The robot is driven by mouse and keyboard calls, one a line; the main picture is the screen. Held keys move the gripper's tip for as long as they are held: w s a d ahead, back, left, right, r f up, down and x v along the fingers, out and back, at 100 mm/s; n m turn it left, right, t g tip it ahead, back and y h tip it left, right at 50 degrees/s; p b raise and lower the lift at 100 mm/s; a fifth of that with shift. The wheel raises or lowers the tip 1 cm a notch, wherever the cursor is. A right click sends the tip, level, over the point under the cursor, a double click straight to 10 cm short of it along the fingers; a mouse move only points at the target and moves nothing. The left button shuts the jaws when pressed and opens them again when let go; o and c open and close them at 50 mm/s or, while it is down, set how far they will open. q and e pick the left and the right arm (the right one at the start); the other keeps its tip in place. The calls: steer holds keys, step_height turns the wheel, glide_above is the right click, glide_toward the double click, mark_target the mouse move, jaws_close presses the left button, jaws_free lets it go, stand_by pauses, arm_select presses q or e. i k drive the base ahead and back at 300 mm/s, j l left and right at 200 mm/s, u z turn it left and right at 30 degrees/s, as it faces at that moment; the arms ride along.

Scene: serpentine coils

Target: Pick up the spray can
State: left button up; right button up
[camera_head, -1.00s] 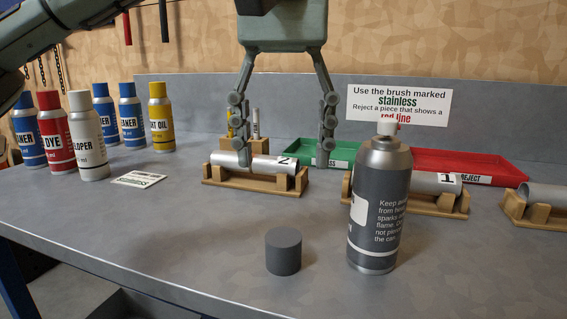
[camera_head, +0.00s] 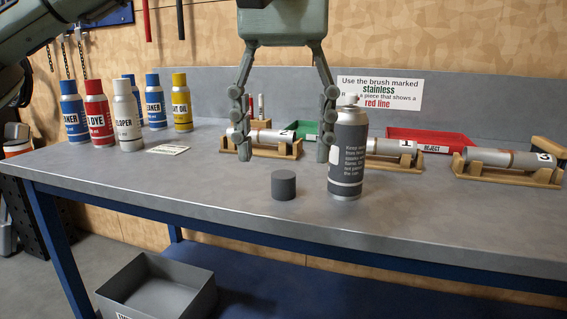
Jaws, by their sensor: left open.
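The spray can (camera_head: 347,168) is dark grey with a white nozzle. It stands upright and uncapped near the front of the bench. A dark grey cap (camera_head: 284,187) sits on the bench just to its left. My left gripper (camera_head: 284,152) hangs pointing down, open and empty, its fingers wide apart above and behind the cap in the picture. Its right finger shows right beside the can's left edge; I cannot tell whether they touch. My right gripper is not in view.
Several cans, including a developer can (camera_head: 127,120), stand at the back left. Metal tubes lie on wooden cradles (camera_head: 505,172) behind the spray can. A red tray (camera_head: 428,140) and green tray (camera_head: 306,128) are behind. A grey bin (camera_head: 150,285) is below.

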mark_target(346, 156)
steer(key=k, duration=0.9)
